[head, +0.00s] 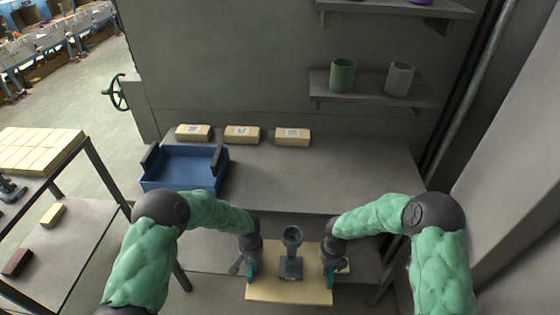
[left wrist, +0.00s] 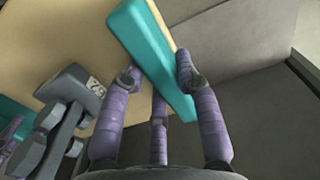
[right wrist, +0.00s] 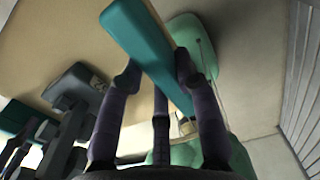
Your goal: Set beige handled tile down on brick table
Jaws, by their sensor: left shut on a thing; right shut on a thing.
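The beige handled tile (head: 268,291) is held level, low at the bottom middle of the head view, in front of the grey table. It has a teal handle at each side. My left gripper (head: 250,273) is shut on its left handle (left wrist: 150,55). My right gripper (head: 330,275) is shut on its right handle (right wrist: 145,45). A dark grey cup-topped piece (head: 291,262) shows over the tile's middle. I cannot tell for certain which surface is the brick table; the grey table (head: 290,185) ahead carries three beige bricks (head: 242,134) along its back.
A blue open tray (head: 182,178) stands on the grey table's left end. A rack (head: 75,245) at left holds stacked cream bricks (head: 40,150), with a loose beige and a dark red brick below. A wall shelf (head: 370,92) carries two cups. The grey table's middle and right are clear.

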